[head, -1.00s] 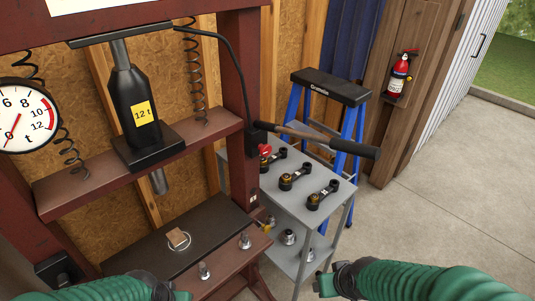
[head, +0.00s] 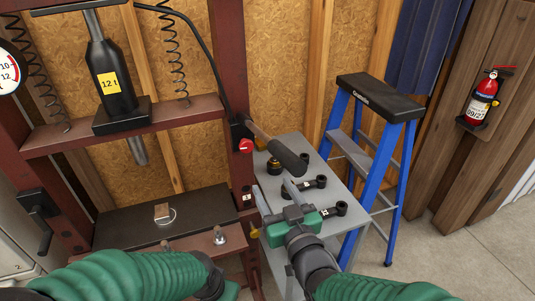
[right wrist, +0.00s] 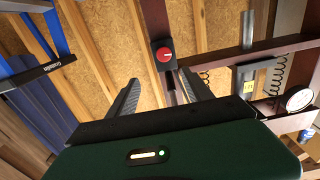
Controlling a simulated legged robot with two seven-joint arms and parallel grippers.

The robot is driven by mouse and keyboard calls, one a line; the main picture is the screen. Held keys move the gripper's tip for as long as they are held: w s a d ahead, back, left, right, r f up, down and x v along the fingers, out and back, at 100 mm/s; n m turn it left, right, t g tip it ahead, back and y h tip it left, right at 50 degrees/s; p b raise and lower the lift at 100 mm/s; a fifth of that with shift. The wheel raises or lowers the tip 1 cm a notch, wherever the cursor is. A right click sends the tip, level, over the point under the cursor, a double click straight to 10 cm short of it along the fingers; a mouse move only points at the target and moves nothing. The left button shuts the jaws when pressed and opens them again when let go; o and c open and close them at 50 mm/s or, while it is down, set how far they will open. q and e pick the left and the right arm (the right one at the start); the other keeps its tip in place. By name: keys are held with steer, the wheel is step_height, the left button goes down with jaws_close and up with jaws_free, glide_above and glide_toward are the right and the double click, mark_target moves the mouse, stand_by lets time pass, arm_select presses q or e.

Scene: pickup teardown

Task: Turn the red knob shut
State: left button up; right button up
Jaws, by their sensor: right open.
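The red knob (head: 245,146) sits on a small black box on the right upright of the dark red press. It also shows in the right wrist view (right wrist: 165,54), ahead of my fingers and apart from them. My right gripper (head: 274,192) is open and empty, its two fingers pointing up toward the press, below and right of the knob. The fingers also show in the right wrist view (right wrist: 158,80), one to each side of the knob's line. My left arm crosses the bottom left of the head view; its jaws are out of frame.
A grey cart (head: 345,172) with black tools stands behind my right gripper. A blue stepladder (head: 376,165) stands right of it. The press bed (head: 120,228) holds a small block.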

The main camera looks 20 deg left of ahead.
glide_toward(247, 149)
steer(key=x, duration=0.2)
steer(key=p+x, duration=0.1)
steer(key=x, duration=0.1)
steer(key=p+x, duration=0.1)
steer(key=x, duration=0.1)
steer(key=shift+w+d+r, duration=0.1)
steer(key=shift+w+d, duration=0.25)
steer(key=shift+w, duration=0.05)
steer(key=shift+w+a, duration=0.1)
steer(key=shift+w, duration=0.25)
steer(key=shift+w+a+p, duration=0.15)
steer(key=shift+w+p, duration=0.05)
steer(key=shift+p, duration=0.1)
steer(key=shift+w+a, duration=0.1)
steer(key=shift+a, duration=1.15)
steer(key=shift+c, duration=1.1)
steer(key=shift+d, duration=0.15)
steer(key=shift+c, duration=1.2)
steer(key=shift+w+d, duration=0.1)
steer(key=shift+d, duration=0.35)
steer(key=c, duration=0.5)
steer(key=shift+c, duration=1.1)
arm_select(q)
steer(key=shift+a+r, duration=1.1)
arm_select(e)
steer(key=shift+a, duration=0.1)
jaws_close()
